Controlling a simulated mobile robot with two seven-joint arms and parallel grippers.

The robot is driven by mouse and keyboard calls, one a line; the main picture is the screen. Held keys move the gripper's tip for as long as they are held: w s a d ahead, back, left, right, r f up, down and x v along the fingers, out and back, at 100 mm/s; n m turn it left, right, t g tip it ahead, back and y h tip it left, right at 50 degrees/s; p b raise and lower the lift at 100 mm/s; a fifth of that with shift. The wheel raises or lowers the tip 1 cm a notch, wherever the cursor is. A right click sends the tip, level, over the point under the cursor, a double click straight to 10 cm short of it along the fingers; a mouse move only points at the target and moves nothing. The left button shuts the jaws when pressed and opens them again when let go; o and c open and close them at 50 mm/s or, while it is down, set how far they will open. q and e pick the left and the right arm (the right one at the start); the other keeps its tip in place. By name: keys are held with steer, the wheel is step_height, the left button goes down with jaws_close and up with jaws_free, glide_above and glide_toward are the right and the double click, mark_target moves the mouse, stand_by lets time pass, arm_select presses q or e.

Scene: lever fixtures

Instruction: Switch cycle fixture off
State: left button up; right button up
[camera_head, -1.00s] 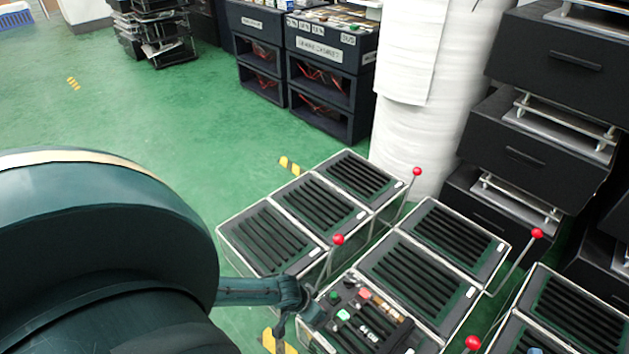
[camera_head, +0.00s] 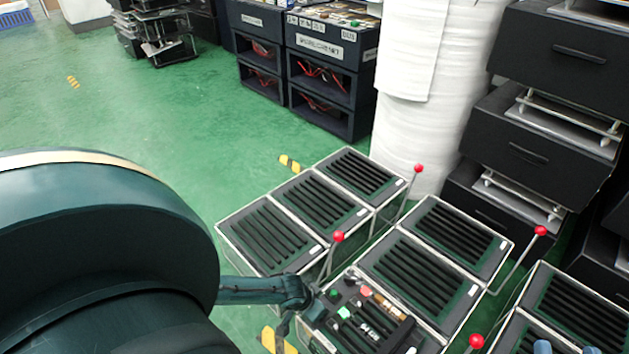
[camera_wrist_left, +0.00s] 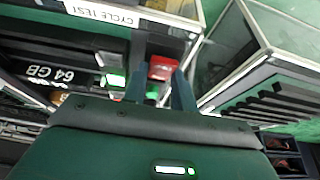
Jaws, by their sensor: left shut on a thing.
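The cycle fixture (camera_head: 368,318) is a box with a dark top carrying green, red and white parts, at the lower middle of the head view. In the left wrist view its white label (camera_wrist_left: 105,15) reads "CYCLE TEST". A red switch block (camera_wrist_left: 162,68) and a lit green part (camera_wrist_left: 114,80) sit near it. My left gripper (camera_wrist_left: 157,85) has its fingers on either side of the red block and is shut on it; the exact contact is partly hidden. In the head view my left arm covers the fixture's left side. My right gripper's blue fingertips (camera_head: 566,349) show apart at the bottom edge.
Several slatted boxes (camera_head: 265,235) with red-knobbed levers (camera_head: 338,237) stand around the fixture. A white wrapped column (camera_head: 425,100) and black drawer units (camera_head: 555,45) stand behind. Green floor (camera_head: 180,110) is open at upper left.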

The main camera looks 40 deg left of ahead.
arm_select(q)
steer(key=shift+c, duration=1)
steer(key=shift+s, duration=0.2)
arm_select(e)
steer(key=shift+r, duration=0.15)
arm_select(q)
steer(key=shift+s+t+p, duration=0.1)
steer(key=shift+t+p, duration=0.2)
steer(key=shift+t, duration=0.2)
steer(key=shift+s+f+t, duration=0.2)
steer(key=shift+t, duration=0.4)
steer(key=shift+s+f+t+b, duration=0.15)
steer(key=shift+t+b, duration=0.3)
steer(key=shift+t, duration=0.45)
steer(key=shift+t+b, duration=0.4)
steer(key=shift+t, duration=0.1)
steer(key=shift+o, duration=0.2)
steer(key=shift+a+t, duration=0.1)
steer(key=shift+t, duration=0.2)
arm_select(e)
steer(key=shift+a+y, duration=0.15)
steer(key=shift+y, duration=0.15)
arm_select(q)
steer(key=shift+c, duration=0.2)
